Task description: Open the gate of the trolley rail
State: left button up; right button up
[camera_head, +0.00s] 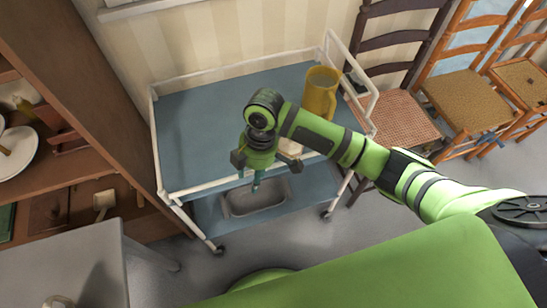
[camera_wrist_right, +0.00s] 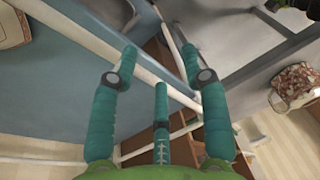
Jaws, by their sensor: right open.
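The trolley has a blue top shelf (camera_head: 200,125) and a white rail (camera_head: 205,184) along its front edge. A raised white frame (camera_head: 350,68) stands at its right end; I cannot tell which rail section is the gate. My right gripper (camera_head: 257,184) points down at the front edge, right of its middle. In the right wrist view its teal fingers (camera_wrist_right: 158,58) are spread, with nothing clasped. A white bar (camera_wrist_right: 85,32) runs diagonally toward and behind the fingers there; whether they touch it is unclear. My left gripper is not in view.
A grey tray (camera_head: 255,198) is on the lower shelf. A wooden cabinet (camera_head: 75,75) is at left, chairs (camera_head: 395,120) at right, a grey table (camera_head: 65,265) front left.

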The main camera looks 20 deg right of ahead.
jog(key=w+d+r+n+g+h, duration=0.1)
jog(key=w+d+r+n+h, duration=0.1)
jog(key=w+d+r, duration=0.4)
jog(key=shift+s+d+f+p, duration=0.2)
jog(key=shift+s+f, duration=0.1)
jog(key=shift+f, duration=1.05)
jog(key=shift+s+d+f+p, duration=0.2)
jog(key=shift+s+f, duration=0.15)
jog(key=shift+f, duration=0.95)
jog(key=shift+s+d+f+p, duration=0.1)
jog(key=shift+s+f+p, duration=0.15)
jog(key=shift+f, duration=1.1)
grip_shut()
